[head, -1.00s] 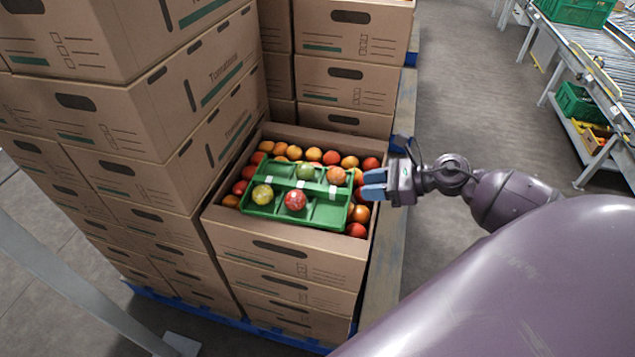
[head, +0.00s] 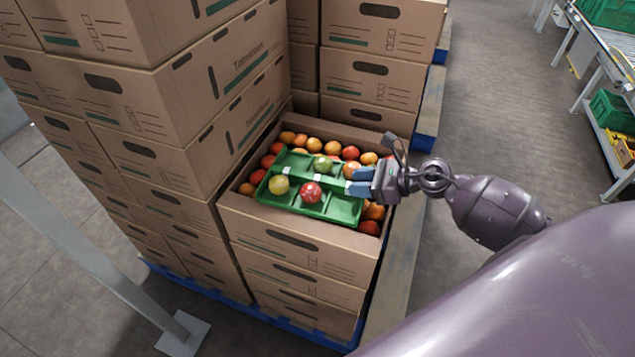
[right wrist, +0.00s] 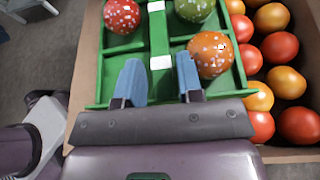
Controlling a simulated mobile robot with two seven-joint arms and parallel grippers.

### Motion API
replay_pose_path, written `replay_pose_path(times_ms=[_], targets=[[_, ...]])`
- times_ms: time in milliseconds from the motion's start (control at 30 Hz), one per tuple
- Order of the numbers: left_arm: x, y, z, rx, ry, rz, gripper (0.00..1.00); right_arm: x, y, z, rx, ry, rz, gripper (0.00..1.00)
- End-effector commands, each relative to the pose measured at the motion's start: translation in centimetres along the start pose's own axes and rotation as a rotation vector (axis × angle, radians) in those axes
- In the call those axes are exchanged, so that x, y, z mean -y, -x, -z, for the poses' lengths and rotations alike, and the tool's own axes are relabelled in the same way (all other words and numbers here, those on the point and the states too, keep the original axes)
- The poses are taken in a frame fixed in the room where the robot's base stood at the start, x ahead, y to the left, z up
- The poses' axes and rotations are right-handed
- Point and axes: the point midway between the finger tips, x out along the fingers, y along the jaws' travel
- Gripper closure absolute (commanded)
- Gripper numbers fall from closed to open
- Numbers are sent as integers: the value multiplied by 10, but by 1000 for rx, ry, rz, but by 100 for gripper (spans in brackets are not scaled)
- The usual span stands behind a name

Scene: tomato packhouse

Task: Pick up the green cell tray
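The green cell tray (head: 342,209) lies on the tomatoes in an open carton. It holds a yellow tomato (head: 279,184), a red one (head: 311,192), a green one (head: 322,165) and an orange one, which shows in the right wrist view (right wrist: 211,55). My right gripper (head: 354,183) is at the tray's right edge. In the right wrist view its two blue fingers (right wrist: 159,72) are apart, one on each side of the tray's middle divider (right wrist: 162,80) with its white clips. I cannot tell whether they touch it. My left gripper is not in view.
The open carton (head: 300,246) tops a stack on a blue pallet. Taller carton stacks stand left (head: 180,110) and behind (head: 372,80). A grey post (head: 90,240) stands at front left. Floor is clear to the right, before a conveyor (head: 605,60).

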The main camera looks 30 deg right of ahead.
Motion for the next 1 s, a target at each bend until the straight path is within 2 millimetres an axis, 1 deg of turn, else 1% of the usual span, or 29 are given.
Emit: replay_pose_path(times_ms=[33, 200, 300, 500, 567, 733, 1000], targets=[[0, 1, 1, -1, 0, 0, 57, 0, -8, -2, 4, -1, -1, 66], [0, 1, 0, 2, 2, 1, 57, 0, -26, 0, 0, -3, 0, 66], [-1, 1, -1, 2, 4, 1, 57, 0, -30, 0, -1, -1, 0, 66], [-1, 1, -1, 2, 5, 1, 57, 0, -30, 0, -1, -1, 0, 66], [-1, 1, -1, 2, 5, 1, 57, 0, -30, 0, -1, -1, 0, 74], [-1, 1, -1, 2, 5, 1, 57, 0, -30, 0, -1, -1, 0, 100], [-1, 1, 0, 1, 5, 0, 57, 0, -29, -2, 0, 0, 1, 100]])
